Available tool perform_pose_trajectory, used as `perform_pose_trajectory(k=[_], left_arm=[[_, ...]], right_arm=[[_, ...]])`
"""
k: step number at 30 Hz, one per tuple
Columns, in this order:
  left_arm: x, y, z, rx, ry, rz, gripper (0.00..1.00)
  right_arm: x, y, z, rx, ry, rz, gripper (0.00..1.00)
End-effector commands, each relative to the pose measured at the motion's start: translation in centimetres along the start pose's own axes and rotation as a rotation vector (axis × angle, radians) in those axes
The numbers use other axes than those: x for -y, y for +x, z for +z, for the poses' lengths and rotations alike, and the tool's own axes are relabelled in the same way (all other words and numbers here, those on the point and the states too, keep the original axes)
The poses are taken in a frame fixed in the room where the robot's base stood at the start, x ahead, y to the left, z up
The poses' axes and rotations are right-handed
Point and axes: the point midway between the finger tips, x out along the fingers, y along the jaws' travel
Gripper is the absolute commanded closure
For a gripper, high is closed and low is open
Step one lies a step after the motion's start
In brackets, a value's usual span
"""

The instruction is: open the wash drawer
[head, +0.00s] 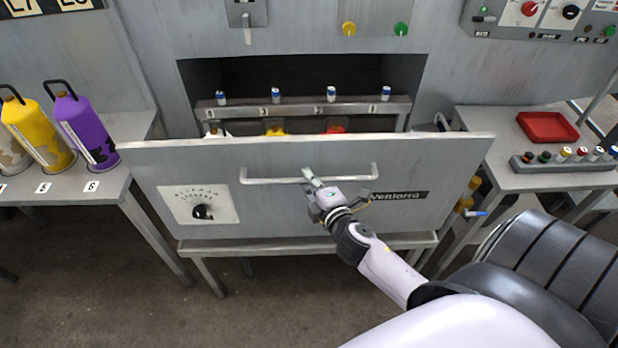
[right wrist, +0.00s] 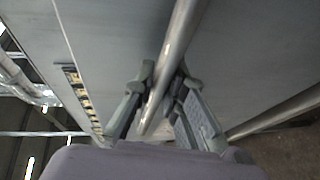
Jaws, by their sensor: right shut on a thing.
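The wash drawer (head: 290,210) is a wide grey metal front in the middle of the head view. It stands out from the cabinet, and colored items show behind its top edge. A long bar handle (head: 270,181) runs across it. My right gripper (head: 311,181) is shut on the handle near its middle. In the right wrist view the handle bar (right wrist: 178,50) passes between the fingers of the gripper (right wrist: 162,85). My left gripper is not in view.
A dial plate (head: 198,205) is on the drawer's left side. A left table (head: 110,192) holds yellow and purple cylinders (head: 85,130). A right table (head: 480,170) holds a red tray (head: 547,127) and a row of small knobs. A rack (head: 300,108) with small bottles stands behind the drawer.

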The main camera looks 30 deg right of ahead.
Motion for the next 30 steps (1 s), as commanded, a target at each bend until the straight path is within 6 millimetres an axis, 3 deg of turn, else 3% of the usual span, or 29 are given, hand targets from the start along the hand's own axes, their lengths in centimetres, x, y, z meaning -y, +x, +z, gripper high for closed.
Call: perform_pose_trajectory(k=[3, 4, 13, 23, 30], left_arm=[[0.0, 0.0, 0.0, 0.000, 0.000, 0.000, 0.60], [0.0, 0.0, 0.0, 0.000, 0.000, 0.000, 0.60], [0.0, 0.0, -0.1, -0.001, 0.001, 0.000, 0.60], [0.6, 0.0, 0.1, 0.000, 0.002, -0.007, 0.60], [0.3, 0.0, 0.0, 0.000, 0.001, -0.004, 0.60]], right_arm=[[0.0, 0.0, 0.0, 0.001, 0.002, 0.000, 1.00], [0.0, 0.0, 0.0, 0.001, 0.002, 0.000, 0.86], [0.0, 0.0, 0.0, 0.000, 0.000, 0.000, 0.67], [0.0, -0.3, 0.0, 0.000, 0.000, -0.001, 0.67], [0.2, -4.1, 0.0, 0.000, 0.003, -0.004, 0.67]])
